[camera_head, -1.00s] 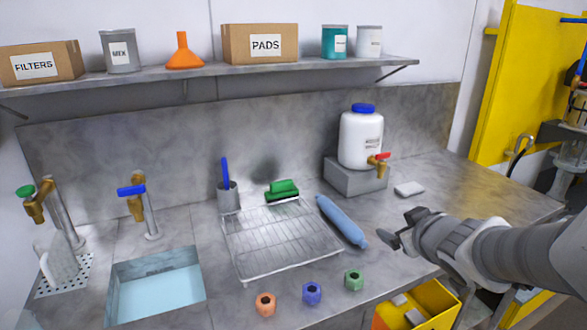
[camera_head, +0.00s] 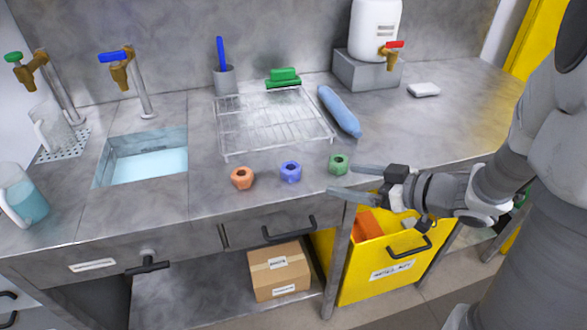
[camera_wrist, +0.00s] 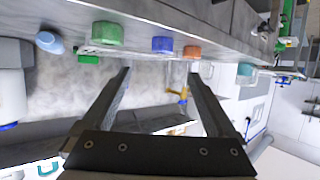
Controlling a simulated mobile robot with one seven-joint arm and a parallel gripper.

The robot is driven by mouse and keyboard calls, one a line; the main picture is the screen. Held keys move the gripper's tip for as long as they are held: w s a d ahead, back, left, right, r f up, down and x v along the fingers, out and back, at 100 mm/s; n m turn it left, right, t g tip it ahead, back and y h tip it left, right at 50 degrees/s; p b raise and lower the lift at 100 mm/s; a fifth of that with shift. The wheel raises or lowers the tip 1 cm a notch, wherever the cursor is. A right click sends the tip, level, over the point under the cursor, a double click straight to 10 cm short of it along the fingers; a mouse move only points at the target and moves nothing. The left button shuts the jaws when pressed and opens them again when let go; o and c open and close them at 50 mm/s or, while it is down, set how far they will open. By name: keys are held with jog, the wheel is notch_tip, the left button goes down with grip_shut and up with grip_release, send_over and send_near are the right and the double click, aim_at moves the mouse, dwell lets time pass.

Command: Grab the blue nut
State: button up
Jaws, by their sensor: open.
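The blue nut (camera_head: 291,171) stands on the counter near its front edge, between the orange nut (camera_head: 242,178) and the green nut (camera_head: 339,163). My gripper (camera_head: 346,182) is open and empty, to the right of the blue nut, by the green nut and the counter's front edge. In the wrist view the blue nut (camera_wrist: 162,45) shows beyond the two open fingers (camera_wrist: 158,82), between the green nut (camera_wrist: 107,34) and the orange nut (camera_wrist: 192,52). Nothing is between the fingers.
A wire rack (camera_head: 268,120) and a blue rolled bottle-like object (camera_head: 339,112) lie behind the nuts. A sink (camera_head: 145,155) is at left. A yellow bin (camera_head: 365,270) stands below the counter's front edge. The counter around the nuts is clear.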

jog(key=b, duration=0.3)
send_near(295, 169)
jog(key=x, duration=0.5)
jog(key=shift+w+d+f, duration=0.1)
jog(key=shift+f, duration=0.35)
jog(key=shift+a+r+b+x, duration=0.15)
jog(key=shift+b+x, duration=0.25)
jog(key=shift+x, duration=1.15)
jog(key=shift+a+r+b+x, duration=0.15)
jog(key=shift+b+x, duration=0.25)
jog(key=shift+x, duration=1.1)
jog(key=shift+d, duration=0.1)
jog(key=shift+r, duration=0.1)
grip_shut()
